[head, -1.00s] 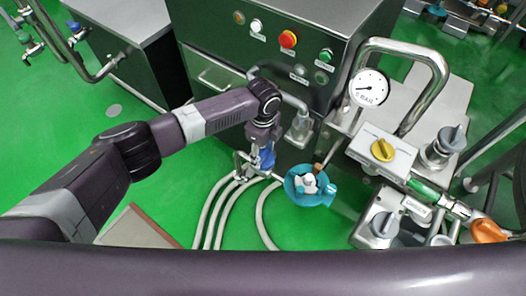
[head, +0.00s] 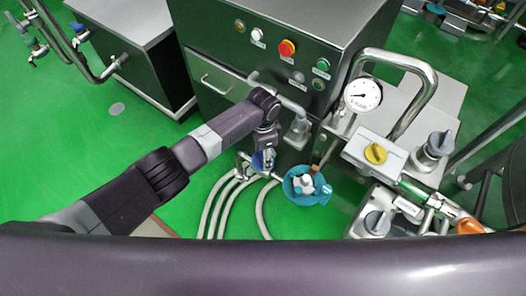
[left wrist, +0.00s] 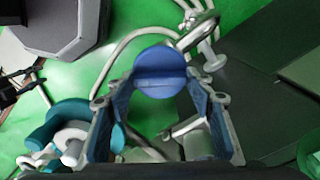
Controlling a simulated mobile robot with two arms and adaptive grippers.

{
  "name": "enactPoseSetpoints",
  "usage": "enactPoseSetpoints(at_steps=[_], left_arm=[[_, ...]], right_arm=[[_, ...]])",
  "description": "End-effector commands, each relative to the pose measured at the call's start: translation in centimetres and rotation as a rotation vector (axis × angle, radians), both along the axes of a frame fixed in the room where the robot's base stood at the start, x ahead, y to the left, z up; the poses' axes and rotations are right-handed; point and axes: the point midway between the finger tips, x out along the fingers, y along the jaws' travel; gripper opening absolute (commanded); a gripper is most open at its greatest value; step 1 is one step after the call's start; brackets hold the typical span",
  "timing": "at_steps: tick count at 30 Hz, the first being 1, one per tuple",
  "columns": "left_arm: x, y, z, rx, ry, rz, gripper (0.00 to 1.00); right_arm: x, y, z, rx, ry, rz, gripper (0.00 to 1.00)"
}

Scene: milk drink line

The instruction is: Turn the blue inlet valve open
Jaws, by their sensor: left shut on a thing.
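The blue inlet valve (head: 262,162) is a round blue knob on metal pipework low in front of the dark green cabinet. In the left wrist view the blue knob (left wrist: 160,72), with a bar across its face, sits between the tips of my two fingers. My left gripper (head: 266,150) reaches down to it from above and is shut on it. The gripper also shows in the left wrist view (left wrist: 158,100), its blue finger pads on either side of the knob. In the head view the gripper partly hides the knob. My right gripper is not in view.
Pale hoses (head: 219,208) run over the green floor. A pressure gauge (head: 362,95), a yellow knob (head: 376,153) and grey knobs (head: 378,222) are to the right. The cabinet (head: 222,58) has coloured buttons.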

Motion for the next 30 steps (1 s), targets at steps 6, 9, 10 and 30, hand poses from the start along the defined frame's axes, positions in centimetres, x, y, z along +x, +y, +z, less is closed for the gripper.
enactPoseSetpoints(at_steps=[6, 9, 10, 30], left_arm=[[-0.1, -0.1, 0.3, 0.0, 0.002, 0.206, 0.25], [-0.1, -0.1, 0.2, -0.001, 0.003, 0.295, 0.25], [-0.1, -0.1, 0.2, 0.0, 0.002, 0.32, 0.25], [0.0, 0.0, 0.0, 0.001, -0.001, 0.63, 0.25]], right_arm=[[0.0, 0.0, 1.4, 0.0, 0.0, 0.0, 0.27], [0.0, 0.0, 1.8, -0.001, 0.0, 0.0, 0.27], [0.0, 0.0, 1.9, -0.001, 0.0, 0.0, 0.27], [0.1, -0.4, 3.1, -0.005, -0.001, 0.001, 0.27]])
